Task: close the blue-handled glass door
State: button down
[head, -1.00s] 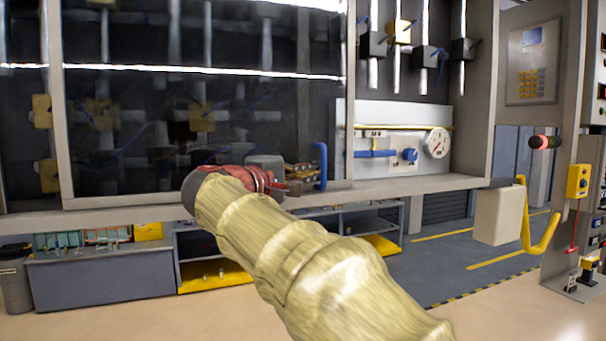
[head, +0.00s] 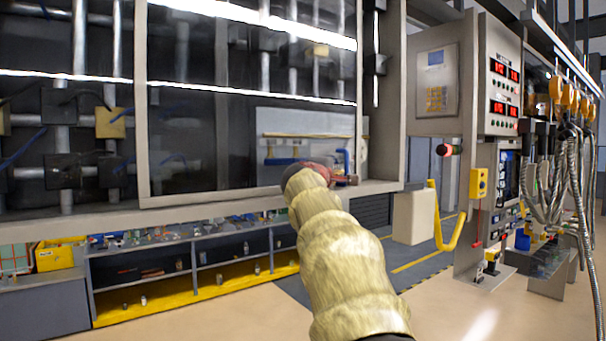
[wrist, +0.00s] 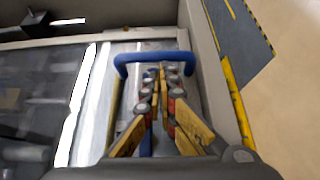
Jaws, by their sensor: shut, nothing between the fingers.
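The sliding glass door (head: 250,130) stands in its grey frame on the cabinet front, with a narrow gap between its right edge and the cabinet's right post (head: 393,100). Its blue handle (head: 346,158) is near the lower right corner, partly behind my gripper (head: 345,179). In the wrist view the handle (wrist: 150,57) is a blue loop, and my gripper's fingers (wrist: 162,74) are together inside the loop's outline. The fingers hold nothing; contact with the handle cannot be told.
A pale box (head: 414,216) and a yellow bent bar (head: 447,225) stand right of the cabinet. A low shelf unit (head: 190,268) is below. Panels with hoses (head: 555,150) are further right. Floor at the lower right is clear.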

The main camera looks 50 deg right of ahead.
jog(key=s+d+p, duration=0.2)
jog(key=d, duration=0.6)
jog(key=s+d+p, duration=0.2)
jog(key=s+d, duration=0.1)
jog(key=d, duration=0.6)
jog(key=shift+a, duration=0.15)
